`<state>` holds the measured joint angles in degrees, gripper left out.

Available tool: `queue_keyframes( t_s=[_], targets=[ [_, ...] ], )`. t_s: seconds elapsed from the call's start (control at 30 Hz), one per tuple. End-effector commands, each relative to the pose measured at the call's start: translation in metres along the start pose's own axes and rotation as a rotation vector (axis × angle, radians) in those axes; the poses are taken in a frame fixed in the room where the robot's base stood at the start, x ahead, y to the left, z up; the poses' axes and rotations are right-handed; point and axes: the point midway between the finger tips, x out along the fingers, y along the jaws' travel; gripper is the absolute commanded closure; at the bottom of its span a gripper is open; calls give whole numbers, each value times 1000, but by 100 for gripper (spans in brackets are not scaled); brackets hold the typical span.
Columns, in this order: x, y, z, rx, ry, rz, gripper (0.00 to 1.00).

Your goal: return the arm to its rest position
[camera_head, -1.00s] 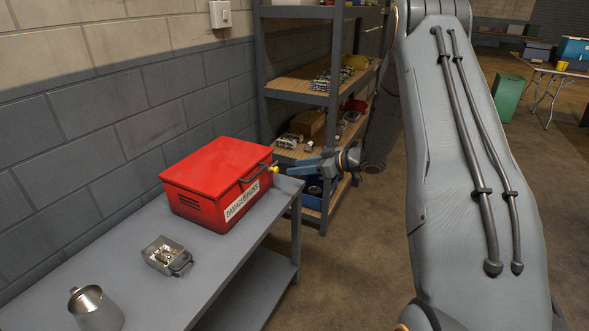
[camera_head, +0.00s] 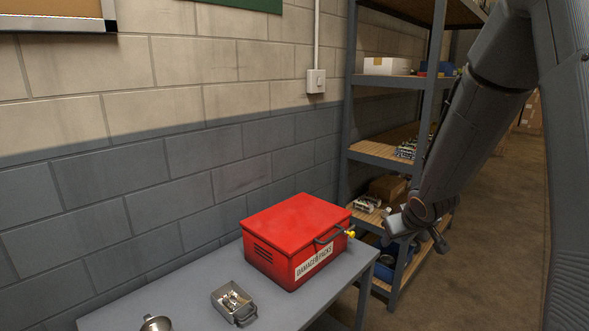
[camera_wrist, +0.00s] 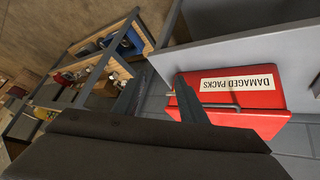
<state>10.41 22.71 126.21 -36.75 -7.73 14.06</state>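My arm comes down from the upper right in the head view. My gripper (camera_head: 392,224) is at its lower end, right of the red box and apart from it, seen small and partly hidden by the wrist. In the wrist view two dark fingers (camera_wrist: 160,102) stand apart with nothing between them. The closed red box (camera_head: 296,245), labelled "DAMAGED PACKS", sits on the grey bench and also shows in the wrist view (camera_wrist: 245,100).
A grey bench (camera_head: 190,290) runs along the block wall, holding a small metal tray (camera_head: 236,312) of parts and a metal container (camera_head: 156,323). A shelving rack (camera_head: 375,153) with several items stands right behind my gripper. Open floor (camera_head: 500,230) lies to the right.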

Motion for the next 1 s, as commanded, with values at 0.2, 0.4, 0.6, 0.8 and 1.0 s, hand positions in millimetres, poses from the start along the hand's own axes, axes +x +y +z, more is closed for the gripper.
queue_keyframes(
  t_s=[0.2,0.4,0.6,0.8,1.0],
  targets=[
    [-92,-57,97,123,-325,8,62],
    [-158,-110,167,203,-547,-61,62],
    [-188,-137,195,234,-640,-108,62],
    [-191,-139,198,238,-649,-113,62],
    [-190,-139,198,238,-648,-112,62]
  ],
)
